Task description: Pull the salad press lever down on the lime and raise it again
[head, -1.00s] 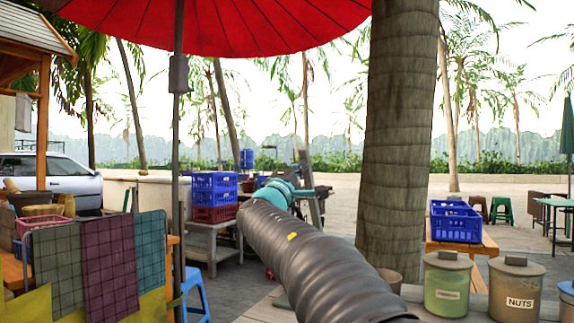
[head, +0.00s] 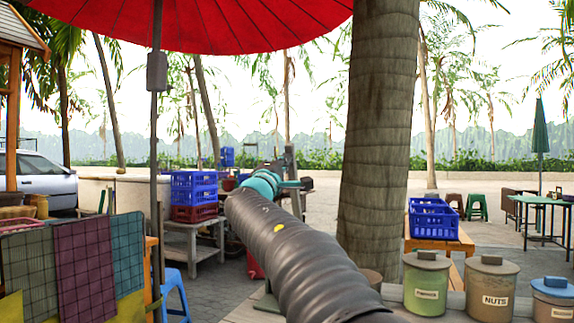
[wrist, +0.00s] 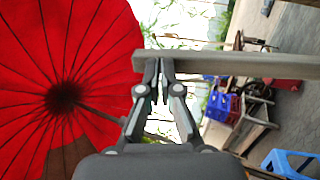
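My gripper (wrist: 160,68) shows in the wrist view with its two fingers drawn together, a thin gap between them. A straight grey-brown bar (wrist: 250,65) runs across that view from the fingertips to the right edge; its end overlaps the fingertips. I cannot tell whether they touch or whether it is the press lever. In the head view an upright grey post (head: 290,163) stands just beyond my teal wrist, and my arm hides the gripper and much of what is below it. I cannot make out the lime.
A palm trunk (head: 380,130) stands close to the right of my arm. Jars (head: 426,283) stand on a ledge at front right. Blue and red crates (head: 194,187) sit on a grey table at left. A red umbrella (head: 200,25) hangs overhead; its pole (head: 155,150) is at left.

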